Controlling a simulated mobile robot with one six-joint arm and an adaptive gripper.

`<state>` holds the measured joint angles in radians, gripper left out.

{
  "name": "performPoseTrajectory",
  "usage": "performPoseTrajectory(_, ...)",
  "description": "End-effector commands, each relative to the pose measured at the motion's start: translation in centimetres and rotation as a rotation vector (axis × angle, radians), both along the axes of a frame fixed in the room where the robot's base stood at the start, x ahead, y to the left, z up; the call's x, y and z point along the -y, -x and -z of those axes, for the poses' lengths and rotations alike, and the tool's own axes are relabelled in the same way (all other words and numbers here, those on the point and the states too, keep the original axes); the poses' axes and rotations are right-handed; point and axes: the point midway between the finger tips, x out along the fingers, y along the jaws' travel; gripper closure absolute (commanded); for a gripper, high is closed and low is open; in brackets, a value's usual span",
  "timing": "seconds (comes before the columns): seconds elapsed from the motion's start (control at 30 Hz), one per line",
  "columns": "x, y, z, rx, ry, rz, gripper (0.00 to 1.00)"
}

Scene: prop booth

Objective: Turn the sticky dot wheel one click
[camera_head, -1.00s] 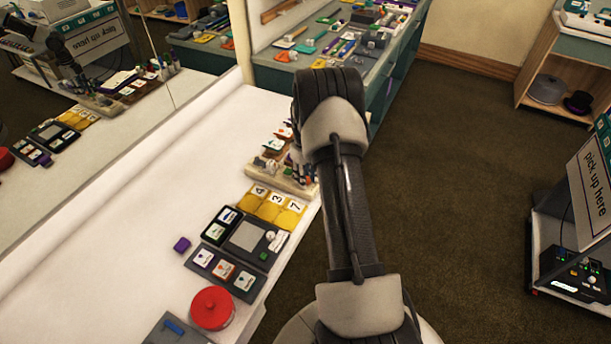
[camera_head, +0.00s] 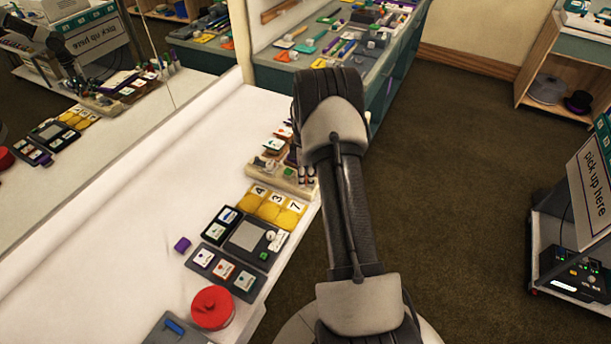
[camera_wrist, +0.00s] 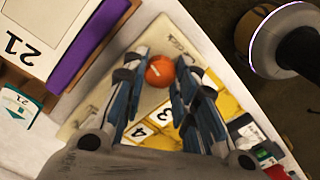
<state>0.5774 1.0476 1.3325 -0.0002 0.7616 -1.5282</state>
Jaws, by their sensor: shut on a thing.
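In the wrist view an orange, rounded knob-like piece (camera_wrist: 160,72) with a small pale mark sits between the fingertips of my gripper (camera_wrist: 166,78). The blue-grey fingers are closed in on it from both sides. It appears to stand over a beige board (camera_wrist: 178,42); I cannot tell whether it is the sticky dot wheel. In the head view the beige board (camera_head: 272,178) lies at the table's right edge, and my arm hides most of the gripper.
Yellow numbered pads (camera_head: 272,210), a dark panel with a grey screen (camera_head: 246,236), a card panel (camera_head: 223,274) and a red round lidded thing (camera_head: 212,308) line the white table (camera_head: 110,262). A purple-edged box marked 21 (camera_wrist: 48,35) is close to my gripper in the wrist view.

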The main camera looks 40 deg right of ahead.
Motion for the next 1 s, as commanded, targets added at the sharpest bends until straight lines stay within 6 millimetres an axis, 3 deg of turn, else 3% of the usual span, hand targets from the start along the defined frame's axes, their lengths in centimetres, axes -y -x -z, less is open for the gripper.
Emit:
performPoseTrajectory(0.4,0.02,-0.06,-0.04,0.002,0.001,-0.197,0.97)
performPoseTrajectory(0.97,0.0,-0.06,-0.04,0.002,0.001,-0.228,0.97)
performPoseTrajectory(1.0,0.0,-0.06,-0.04,0.001,0.001,-0.227,0.72)
